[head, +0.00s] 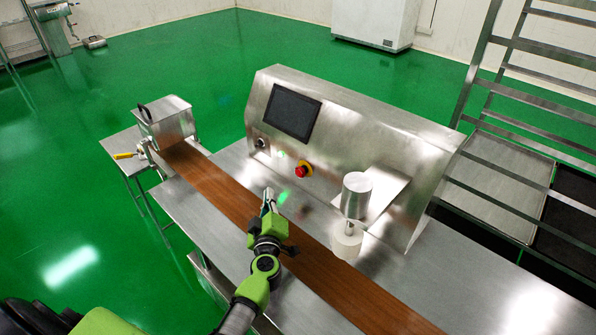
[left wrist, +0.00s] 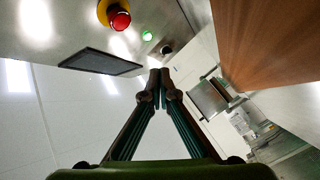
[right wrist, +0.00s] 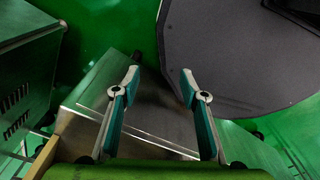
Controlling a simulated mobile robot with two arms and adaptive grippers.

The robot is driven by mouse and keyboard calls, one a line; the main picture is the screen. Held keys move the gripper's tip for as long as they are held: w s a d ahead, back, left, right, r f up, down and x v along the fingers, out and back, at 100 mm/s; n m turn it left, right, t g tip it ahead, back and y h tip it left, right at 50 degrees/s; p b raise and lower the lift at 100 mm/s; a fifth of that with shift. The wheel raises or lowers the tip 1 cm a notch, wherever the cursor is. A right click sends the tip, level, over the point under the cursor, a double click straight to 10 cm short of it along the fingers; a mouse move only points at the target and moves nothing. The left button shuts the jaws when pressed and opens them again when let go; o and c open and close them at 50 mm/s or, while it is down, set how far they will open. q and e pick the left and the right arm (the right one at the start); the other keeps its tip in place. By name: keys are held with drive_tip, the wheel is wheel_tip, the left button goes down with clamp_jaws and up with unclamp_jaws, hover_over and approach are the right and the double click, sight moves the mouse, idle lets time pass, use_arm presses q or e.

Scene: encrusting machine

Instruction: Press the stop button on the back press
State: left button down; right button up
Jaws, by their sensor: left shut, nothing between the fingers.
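A red stop button (head: 303,169) on a yellow collar sits on the sloped steel front of the press (head: 345,140). It also shows in the left wrist view (left wrist: 120,20), at the top edge. My left gripper (head: 268,197) is shut and empty, above the brown belt in front of the panel. It is to the left of and below the button in the head view, apart from it. Its closed fingertips show in the left wrist view (left wrist: 160,82). My right gripper (right wrist: 160,76) is open and empty in the right wrist view; it does not show in the head view.
A black screen (head: 290,111), a dark knob (head: 262,143) and a green lit button (left wrist: 147,36) share the panel. A steel cylinder (head: 356,195) stands out to the right of the stop button. A lidded steel box (head: 165,122) is at the belt's far end. A metal rack (head: 510,150) stands right.

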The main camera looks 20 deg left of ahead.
sight(299, 173)
use_arm(q)
drive_tip(key=w+d+b, duration=0.2)
drive_tip(key=w+b, duration=0.2)
drive_tip(key=w, duration=0.4)
drive_tip(key=shift+w+d+f, duration=0.15)
drive_tip(key=shift+w+d, duration=0.2)
drive_tip(key=shift+w, duration=0.05)
use_arm(e)
wheel_tip(299, 173, down, 4)
drive_tip(key=shift+w+a+r, duration=0.1)
drive_tip(key=shift+w, duration=0.3)
drive_tip(key=shift+a, duration=0.15)
idle(0.4)
use_arm(q)
drive_tip(key=shift+w+d, duration=0.1)
drive_tip(key=shift+w, duration=0.3)
